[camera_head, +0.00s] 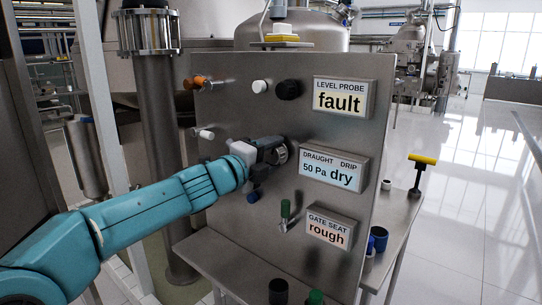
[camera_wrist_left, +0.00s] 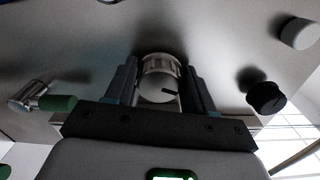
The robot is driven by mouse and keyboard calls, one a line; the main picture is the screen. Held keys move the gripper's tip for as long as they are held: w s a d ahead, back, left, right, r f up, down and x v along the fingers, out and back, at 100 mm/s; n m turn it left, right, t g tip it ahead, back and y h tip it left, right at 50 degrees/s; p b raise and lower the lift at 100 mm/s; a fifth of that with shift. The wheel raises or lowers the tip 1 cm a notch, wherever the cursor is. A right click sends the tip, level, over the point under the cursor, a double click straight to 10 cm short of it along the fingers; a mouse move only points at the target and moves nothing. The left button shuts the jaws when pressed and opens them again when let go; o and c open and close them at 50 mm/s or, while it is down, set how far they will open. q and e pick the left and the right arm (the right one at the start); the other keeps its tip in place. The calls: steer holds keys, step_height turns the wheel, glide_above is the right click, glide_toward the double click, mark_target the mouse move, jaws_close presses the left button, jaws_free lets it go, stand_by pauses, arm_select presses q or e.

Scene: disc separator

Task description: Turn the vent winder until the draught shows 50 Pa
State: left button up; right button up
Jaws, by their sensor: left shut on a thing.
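My left gripper (camera_head: 268,153) reaches the upright metal panel from the left and is shut on a round silver knob, seen as the vent winder (camera_head: 282,153). In the left wrist view, the winder (camera_wrist_left: 160,80) sits between the two fingers, its ribbed rim and a dark mark on its face showing. The draught display (camera_head: 334,169) on the panel reads 50 Pa, with "dry" under DRIP beside it. My right gripper is not in view.
A black knob (camera_head: 288,89) and a white knob (camera_head: 260,87) are above the winder. Other displays read "fault" (camera_head: 339,101) and "rough" (camera_head: 328,233). The floor at right is mostly clear.

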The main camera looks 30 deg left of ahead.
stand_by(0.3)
arm_select(q)
steer(key=o, duration=1)
steer(key=s, duration=0.5)
steer(key=s+a+p, duration=0.1)
steer(key=s, duration=1)
steer(key=shift+s+a, duration=0.15)
steer(key=shift+s, duration=0.05)
